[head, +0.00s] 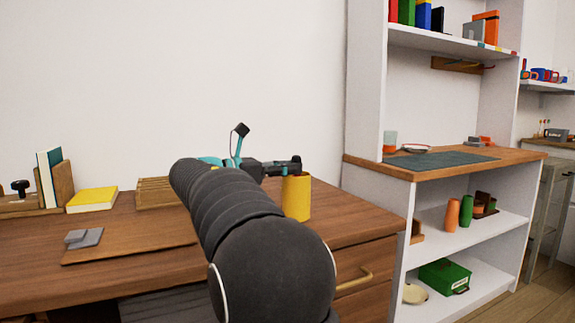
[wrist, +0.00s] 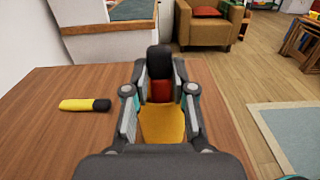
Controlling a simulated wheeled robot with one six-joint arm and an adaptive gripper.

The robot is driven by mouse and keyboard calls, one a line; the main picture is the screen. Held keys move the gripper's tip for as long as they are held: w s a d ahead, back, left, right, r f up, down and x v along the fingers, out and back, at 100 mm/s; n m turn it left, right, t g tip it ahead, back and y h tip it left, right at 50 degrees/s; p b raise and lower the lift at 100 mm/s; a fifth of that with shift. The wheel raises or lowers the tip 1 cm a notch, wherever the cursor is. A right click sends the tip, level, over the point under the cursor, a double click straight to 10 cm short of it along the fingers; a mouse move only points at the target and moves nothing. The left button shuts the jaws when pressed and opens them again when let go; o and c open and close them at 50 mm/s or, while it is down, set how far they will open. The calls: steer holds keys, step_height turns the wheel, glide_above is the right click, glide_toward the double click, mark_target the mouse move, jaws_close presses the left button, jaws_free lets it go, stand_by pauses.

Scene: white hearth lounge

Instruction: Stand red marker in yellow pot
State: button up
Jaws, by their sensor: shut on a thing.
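The yellow pot (head: 296,198) stands upright near the right end of the wooden desk. My gripper (head: 284,167) reaches rightward at its rim. In the wrist view the fingers of my gripper (wrist: 160,90) are closed about the red marker (wrist: 160,91), which shows a black end upward and a short red part. The yellow pot's wall (wrist: 162,124) shows below the red part, between the fingers, and hides the marker's lower end. In the head view the marker's red part is hidden. I cannot tell whether the marker touches the pot's floor.
A yellow marker with a black end (wrist: 84,105) lies on the desk (wrist: 60,145). A wooden tray (head: 158,193), a yellow book (head: 93,200) and a brown board (head: 130,241) are farther left. A white shelf unit (head: 400,200) stands to the right.

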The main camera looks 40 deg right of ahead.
steer(key=o, duration=1)
steer(key=v, duration=1.2)
